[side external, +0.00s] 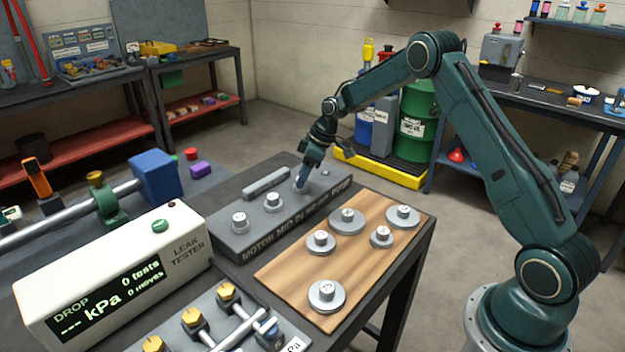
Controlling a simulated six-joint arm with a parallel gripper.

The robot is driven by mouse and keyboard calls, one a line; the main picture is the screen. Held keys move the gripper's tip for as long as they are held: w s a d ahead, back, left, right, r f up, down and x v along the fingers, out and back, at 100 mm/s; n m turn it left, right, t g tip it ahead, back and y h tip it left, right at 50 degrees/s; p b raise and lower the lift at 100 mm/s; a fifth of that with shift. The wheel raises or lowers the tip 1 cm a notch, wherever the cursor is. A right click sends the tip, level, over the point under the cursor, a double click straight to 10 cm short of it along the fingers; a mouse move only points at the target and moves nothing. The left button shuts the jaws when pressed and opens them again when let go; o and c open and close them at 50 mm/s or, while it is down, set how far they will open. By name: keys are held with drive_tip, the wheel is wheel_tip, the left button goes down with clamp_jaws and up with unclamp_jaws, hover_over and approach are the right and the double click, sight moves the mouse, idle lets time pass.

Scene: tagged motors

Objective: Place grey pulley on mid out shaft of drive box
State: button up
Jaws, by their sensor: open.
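The drive box (228,241) is a low dark grey block with lettering along its front face that starts "MOTOR MID IN"; the rest is hard to read. Grey stepped fittings stand on its top at the left (240,222) and left of the middle (270,213). My gripper (302,184) points down at the right part of the box top, open. It hides what stands right under it, and I cannot tell if it touches anything. Several grey pulleys lie on the wooden board, among them a wide one (347,221) and a small one (381,237); which is the task's pulley I cannot tell.
The wooden board (290,274) lies in front of the box at the table's right edge. A leak tester (115,275) stands at the left and reads 0 tests. A valve manifold (225,320) is at the front. A pipe with a blue block (155,175) lies behind the tester.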

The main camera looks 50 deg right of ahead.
drive_tip(key=shift+r, duration=0.1)
drive_tip(key=v, duration=1.2)
drive_tip(key=shift+w, duration=0.1)
idle(0.3)
drive_tip(key=s+a+r+m+h, duration=0.1)
drive_tip(key=s+a+r+m, duration=0.1)
drive_tip(key=s+a+r, duration=0.5)
drive_tip(key=s+a+r+m+h, duration=0.1)
drive_tip(key=s+a+r, duration=0.4)
drive_tip(key=s+r, duration=0.3)
drive_tip(key=s+a+f+m+t, duration=0.1)
drive_tip(key=s+f+m, duration=0.1)
drive_tip(key=s, duration=0.9)
drive_tip(key=s+a+f+m+t+h, duration=0.1)
drive_tip(key=s+m, duration=0.1)
drive_tip(key=s, duration=0.8)
drive_tip(key=shift+s+a+f, duration=0.35)
drive_tip(key=shift+s+a, duration=0.05)
